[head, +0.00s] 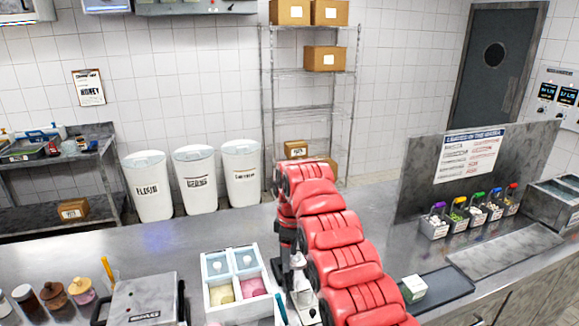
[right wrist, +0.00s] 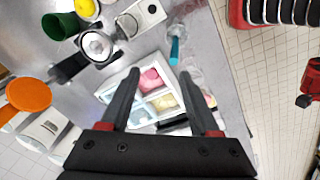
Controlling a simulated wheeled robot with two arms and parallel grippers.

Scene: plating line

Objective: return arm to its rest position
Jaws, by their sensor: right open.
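My right arm is red and segmented; it rises from the bottom of the head view and bends down to my right gripper (head: 285,250). In the right wrist view this gripper (right wrist: 156,78) shows two dark fingers spread apart with nothing held between them. Below the fingers is a white divided box (right wrist: 127,83) with pink and pale yellow contents. In the head view the box (head: 238,315) sits on the steel counter just left of the gripper. My left gripper cannot be made out in either view.
A white-topped dispenser (head: 301,272) stands close to the arm. A dark tray (head: 450,287) with a small white-green box (head: 413,288) lies right. A grey machine (head: 143,300) and jars (head: 81,291) stand left. Small tubs (head: 434,226) line the partition (head: 415,185).

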